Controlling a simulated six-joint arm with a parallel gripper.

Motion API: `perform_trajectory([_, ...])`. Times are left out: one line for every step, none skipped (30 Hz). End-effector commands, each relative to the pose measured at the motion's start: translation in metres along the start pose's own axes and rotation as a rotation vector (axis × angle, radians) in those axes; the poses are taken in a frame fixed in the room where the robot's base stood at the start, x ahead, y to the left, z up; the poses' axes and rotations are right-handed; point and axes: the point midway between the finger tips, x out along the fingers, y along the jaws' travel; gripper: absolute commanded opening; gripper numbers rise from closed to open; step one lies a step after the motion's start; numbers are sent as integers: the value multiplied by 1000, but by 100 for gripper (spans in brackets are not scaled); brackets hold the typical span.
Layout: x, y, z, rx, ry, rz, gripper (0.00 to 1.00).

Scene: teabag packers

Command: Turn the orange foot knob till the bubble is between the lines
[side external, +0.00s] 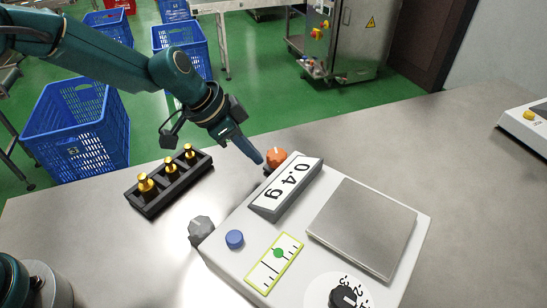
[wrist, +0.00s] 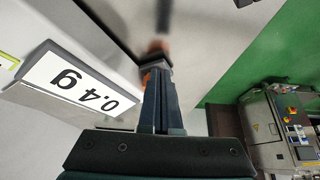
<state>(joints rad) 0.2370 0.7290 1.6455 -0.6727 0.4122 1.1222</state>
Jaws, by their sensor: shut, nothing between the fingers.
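The orange foot knob (side external: 276,157) sits at the scale's back corner, beside the display. A sliver of the orange knob (wrist: 146,76) shows in the wrist view, mostly hidden by my fingers. My gripper (side external: 260,160) is shut and empty, its tips right beside the knob; I cannot tell whether they touch it. The shut fingers also show in the wrist view (wrist: 158,72). The level vial (side external: 265,277) is a pale strip with a yellow-green border on the scale. Its green bubble (side external: 278,253) lies near the dark lines; its exact place between them is too small to tell.
The scale display (side external: 285,190) reads 0.4 g, near my fingers. A grey foot knob (side external: 201,229), blue button (side external: 235,239) and black dial (side external: 343,297) are on the scale. A black block (side external: 170,187) holds brass weights to the left. The table behind the scale is clear.

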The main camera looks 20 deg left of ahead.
Motion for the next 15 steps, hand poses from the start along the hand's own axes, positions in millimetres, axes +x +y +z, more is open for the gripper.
perform_trajectory([-2,0,0,0,1,0,0])
perform_trajectory([-3,0,-2,1,2,0,0])
perform_trajectory([-6,0,-4,2,4,0,0])
perform_trajectory([-9,0,-6,2,5,-1,0])
perform_trajectory([-12,0,-7,3,5,0,0])
perform_trajectory([-16,-1,-10,3,5,-2,0])
perform_trajectory([-19,-1,-11,2,3,-2,0])
perform_trajectory([-22,0,-13,2,5,-2,0])
perform_trajectory([-26,0,-15,3,4,-1,0])
perform_trajectory([-29,0,-17,2,5,-1,0])
perform_trajectory([-32,0,-18,2,4,-1,0])
perform_trajectory([-36,0,-20,2,4,-2,0])
perform_trajectory([-40,0,-22,2,3,-2,0])
perform_trajectory([-42,0,-24,2,4,-1,0])
perform_trajectory([-45,0,-25,1,3,0,0])
